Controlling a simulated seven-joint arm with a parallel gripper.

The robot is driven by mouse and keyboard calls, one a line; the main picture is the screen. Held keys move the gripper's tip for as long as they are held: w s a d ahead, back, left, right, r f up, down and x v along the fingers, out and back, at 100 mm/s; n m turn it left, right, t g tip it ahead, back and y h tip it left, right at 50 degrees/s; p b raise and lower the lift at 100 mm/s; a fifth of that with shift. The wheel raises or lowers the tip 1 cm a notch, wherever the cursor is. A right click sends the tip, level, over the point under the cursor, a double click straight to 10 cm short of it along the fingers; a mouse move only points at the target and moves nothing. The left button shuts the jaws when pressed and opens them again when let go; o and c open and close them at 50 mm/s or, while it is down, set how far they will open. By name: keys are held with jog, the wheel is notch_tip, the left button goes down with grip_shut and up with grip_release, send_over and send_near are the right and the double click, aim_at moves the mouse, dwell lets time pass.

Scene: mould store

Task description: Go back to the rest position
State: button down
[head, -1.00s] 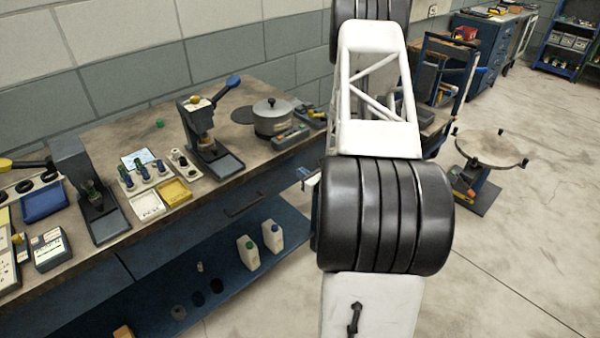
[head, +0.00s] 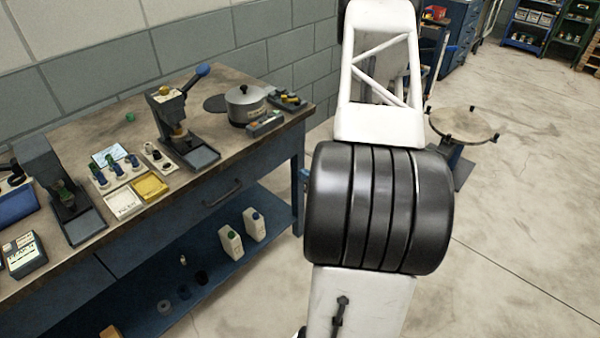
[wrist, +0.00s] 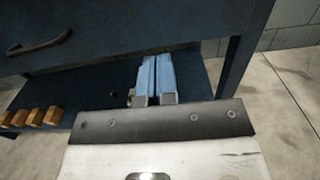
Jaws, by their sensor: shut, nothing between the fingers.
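My gripper (wrist: 156,62) shows in the wrist view as two blue fingers lying side by side, shut and empty. They point toward the blue workbench (wrist: 110,38), with its lower shelf behind them. Nothing touches the fingers that I can see. In the head view my white and black arm stands upright right of the middle, and I cannot make out the gripper there.
The workbench (head: 215,206) fills the left of the head view. It carries a lever press (head: 173,118), a lidded pot (head: 246,105) and a yellow tray (head: 150,187). White bottles (head: 231,243) stand on its lower shelf. A round stand (head: 465,124) is right; open floor surrounds it.

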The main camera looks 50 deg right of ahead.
dwell(0.7)
jog(key=w+a+r+n+g+y, duration=0.3)
jog(key=a+r+n+y, duration=0.25)
jog(key=a+r, duration=0.4)
jog(key=w+a+r+n+g+y, duration=0.4)
jog(key=a+r+n, duration=0.3)
jog(key=a, duration=0.6)
jog(key=s+a+r+n+g+y, duration=0.1)
jog(key=s+a+r+n+g, duration=0.35)
jog(key=a, duration=0.25)
jog(key=s+a+r+n+g, duration=0.3)
jog(key=a+r+n, duration=0.2)
jog(key=a, duration=0.3)
jog(key=s+a+r+n+h, duration=0.4)
jog(key=s+r+n+h, duration=0.1)
jog(key=s, duration=0.4)
jog(key=s+a+r+n+h, duration=0.4)
jog(key=s+r+n+h, duration=0.1)
jog(key=s+n, duration=0.3)
jog(key=shift+s+r+n+g+h, duration=0.35)
jog(key=shift+s+r+n+g, duration=0.15)
jog(key=shift+r, duration=0.4)
